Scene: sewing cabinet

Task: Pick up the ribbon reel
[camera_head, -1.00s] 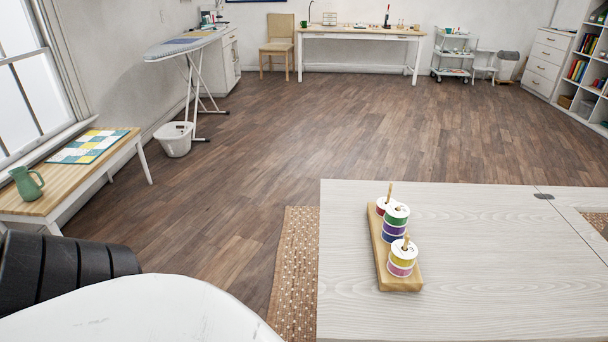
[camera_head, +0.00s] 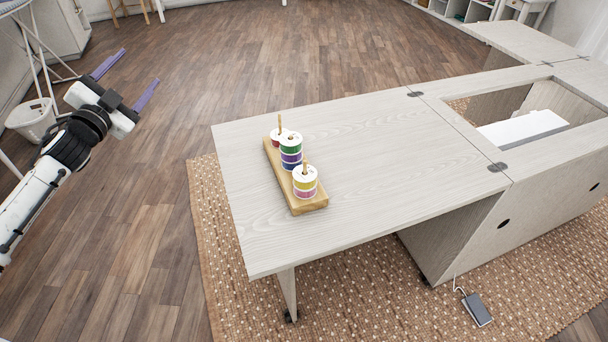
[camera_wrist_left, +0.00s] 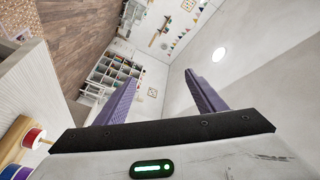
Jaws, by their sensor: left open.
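Several ribbon reels sit on the pegs of a wooden stand (camera_head: 311,205) at the left end of the pale cabinet top. A yellow reel (camera_head: 305,184) tops a pink one on the near peg. A green reel (camera_head: 291,144) tops purple and blue ones on the middle peg. A red reel (camera_head: 275,139) is on the far peg, partly hidden. My left gripper (camera_head: 131,80), with purple fingers, is open and empty, left of the cabinet and apart from the stand. Part of the stand (camera_wrist_left: 8,153) shows at the left wrist view's lower left. My right gripper is not in view.
The cabinet top (camera_head: 390,150) is bare around the stand. An opening with a white machine-like object (camera_head: 523,130) lies to the right. A woven rug (camera_head: 370,300) and a foot pedal (camera_head: 477,309) lie below. A white basket (camera_head: 32,119) stands at far left.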

